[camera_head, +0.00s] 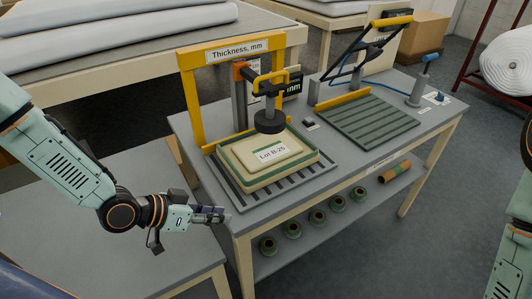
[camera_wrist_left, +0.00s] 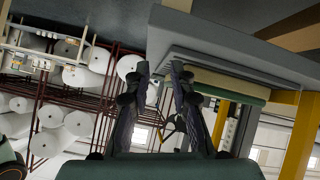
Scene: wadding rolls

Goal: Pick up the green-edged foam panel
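The green-edged foam panel (camera_head: 246,152) is cream with a green border and a "Lot B-25" label on top. It lies flat on the slatted plate of the thickness gauge, under the round dark foot (camera_head: 269,122). My left gripper (camera_head: 214,214) is in front of the table's near left corner, apart from the panel. In the left wrist view my left gripper (camera_wrist_left: 160,72) has its two fingers apart with nothing between them. A cream and green edge, seemingly the panel (camera_wrist_left: 228,84), shows there right of the fingers. My right gripper is out of view.
The yellow gauge frame (camera_head: 191,105) stands behind and left of the panel. A ribbed dark plate (camera_head: 367,122) with a raised lever frame is to the right. The lower shelf holds several green rolls (camera_head: 292,229). A grey side table (camera_head: 60,235) lies below my left arm.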

